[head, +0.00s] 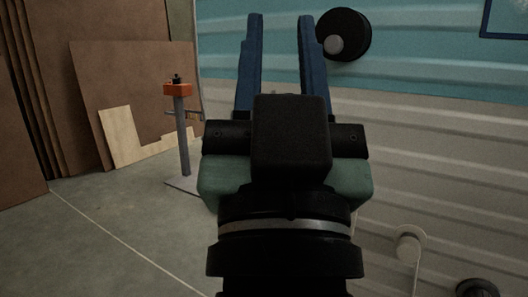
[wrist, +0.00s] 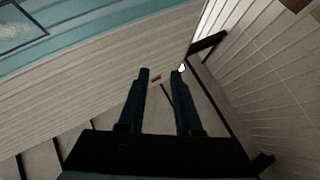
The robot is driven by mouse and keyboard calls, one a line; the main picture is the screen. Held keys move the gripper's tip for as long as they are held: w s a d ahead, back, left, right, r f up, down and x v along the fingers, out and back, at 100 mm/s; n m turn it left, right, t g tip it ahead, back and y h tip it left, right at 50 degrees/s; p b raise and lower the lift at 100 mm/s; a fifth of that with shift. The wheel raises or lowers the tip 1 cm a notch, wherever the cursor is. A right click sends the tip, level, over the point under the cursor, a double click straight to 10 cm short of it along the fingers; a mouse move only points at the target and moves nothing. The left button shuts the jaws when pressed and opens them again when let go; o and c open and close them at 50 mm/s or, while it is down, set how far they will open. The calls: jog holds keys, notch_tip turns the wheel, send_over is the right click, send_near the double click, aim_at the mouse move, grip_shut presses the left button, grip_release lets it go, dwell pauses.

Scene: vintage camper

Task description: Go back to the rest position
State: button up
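My gripper (head: 281,20) is raised in the middle of the head view, its two blue fingers parallel and well apart. Nothing is between them. In the wrist view the fingers of my gripper (wrist: 162,74) are also apart and empty, with a pale ribbed wall and the floor far beyond them. My arm hides part of the floor and wall behind it in the head view.
A camper side wall (head: 440,140), teal above and pale below, fills the right. A round black fitting (head: 352,28) is on it. A grey post with an orange top (head: 178,90) stands left of my gripper. Brown boards (head: 120,75) lean at the back left. Concrete floor (head: 90,235) is clear at front left.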

notch_tip(320, 180, up, 40)
jog(key=s+a+t+y+p, duration=0.1)
jog(key=s+p, duration=0.1)
jog(key=p, duration=3.6)
jog(key=shift+s+a+r+n, duration=0.15)
jog(key=shift+s+a+n, duration=0.05)
jog(key=shift+n, duration=0.2)
